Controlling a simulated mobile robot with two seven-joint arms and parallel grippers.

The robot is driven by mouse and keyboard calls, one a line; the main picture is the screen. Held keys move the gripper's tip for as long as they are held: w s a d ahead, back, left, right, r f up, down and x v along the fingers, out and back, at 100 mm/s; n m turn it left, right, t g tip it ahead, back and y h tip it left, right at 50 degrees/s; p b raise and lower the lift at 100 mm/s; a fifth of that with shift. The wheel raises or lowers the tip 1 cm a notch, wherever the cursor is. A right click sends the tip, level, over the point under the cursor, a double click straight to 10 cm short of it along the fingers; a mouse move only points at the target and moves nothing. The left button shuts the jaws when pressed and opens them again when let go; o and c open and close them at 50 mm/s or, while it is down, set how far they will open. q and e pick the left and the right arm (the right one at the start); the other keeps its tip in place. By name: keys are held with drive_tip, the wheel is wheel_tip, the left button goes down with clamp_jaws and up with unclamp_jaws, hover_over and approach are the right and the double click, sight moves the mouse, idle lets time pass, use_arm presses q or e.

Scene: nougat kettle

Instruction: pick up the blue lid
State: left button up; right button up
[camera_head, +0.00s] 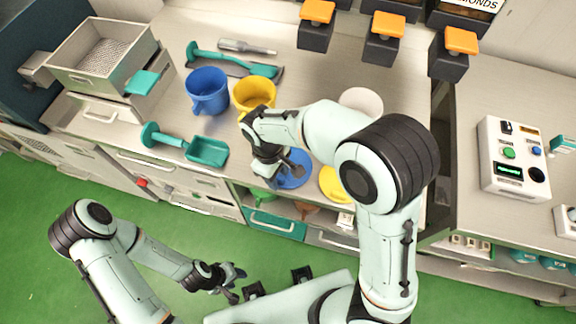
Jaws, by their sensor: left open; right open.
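The blue lid (291,183) lies near the front edge of the counter, a flat round disc partly covered by my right gripper. My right gripper (287,171) is open, with its fingers over the lid; I cannot tell whether they touch it. My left gripper (233,284) is open and empty, low in front of the counter over the green floor.
A blue mug (207,92) and a yellow mug (254,94) stand behind my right gripper. A yellow lid (332,183) lies right of the blue lid, close to my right arm. A teal scoop (207,151) lies to the left. A control box (513,158) stands on the right counter.

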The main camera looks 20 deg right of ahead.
drive_tip(key=shift+c, duration=0.3)
clamp_jaws()
drive_tip(key=shift+r, duration=0.1)
